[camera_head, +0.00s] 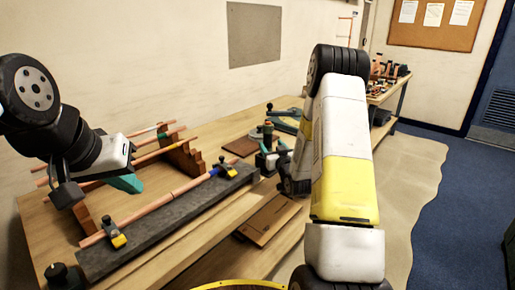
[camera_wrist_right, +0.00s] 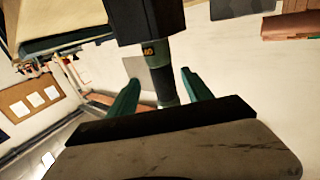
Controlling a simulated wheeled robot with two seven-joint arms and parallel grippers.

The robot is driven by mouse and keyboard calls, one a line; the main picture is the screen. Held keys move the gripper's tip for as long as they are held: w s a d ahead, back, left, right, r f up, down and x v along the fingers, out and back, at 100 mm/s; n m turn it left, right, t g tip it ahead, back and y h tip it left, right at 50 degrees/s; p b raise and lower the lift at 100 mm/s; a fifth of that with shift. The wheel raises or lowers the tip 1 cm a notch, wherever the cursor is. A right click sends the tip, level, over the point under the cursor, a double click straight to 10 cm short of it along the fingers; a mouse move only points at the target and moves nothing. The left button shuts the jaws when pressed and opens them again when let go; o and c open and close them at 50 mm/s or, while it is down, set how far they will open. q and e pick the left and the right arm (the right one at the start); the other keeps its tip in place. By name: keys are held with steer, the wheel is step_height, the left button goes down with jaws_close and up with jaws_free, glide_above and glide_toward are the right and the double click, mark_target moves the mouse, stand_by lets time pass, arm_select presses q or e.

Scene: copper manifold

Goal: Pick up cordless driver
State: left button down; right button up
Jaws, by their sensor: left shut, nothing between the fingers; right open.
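The cordless driver (camera_head: 268,134) shows in the head view as a small dark and green shape at the middle of the bench, partly hidden by my right gripper. In the right wrist view its green-grey handle (camera_wrist_right: 163,72) and a dark block-shaped end (camera_wrist_right: 146,18) are seen close up. My right gripper (camera_wrist_right: 160,92) is open, with one teal finger on each side of the handle; I cannot tell whether either finger touches it. My left gripper (camera_head: 127,184) is shut and empty, above the left part of the bench near the copper pipes, away from the driver.
A copper pipe (camera_head: 160,202) lies along a grey beam (camera_head: 150,225) with yellow-and-black clamps. Several pipes rest on a wooden rack (camera_head: 184,157) behind it. A brown board (camera_head: 268,220) lies lower, in front. A second bench (camera_head: 390,90) stands at the back right.

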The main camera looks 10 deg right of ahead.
steer(key=w, duration=0.4)
steer(key=w+r, duration=0.1)
steer(key=w, duration=0.1)
steer(key=shift+w+a, duration=0.4)
steer(key=shift+r, duration=0.1)
jaws_close()
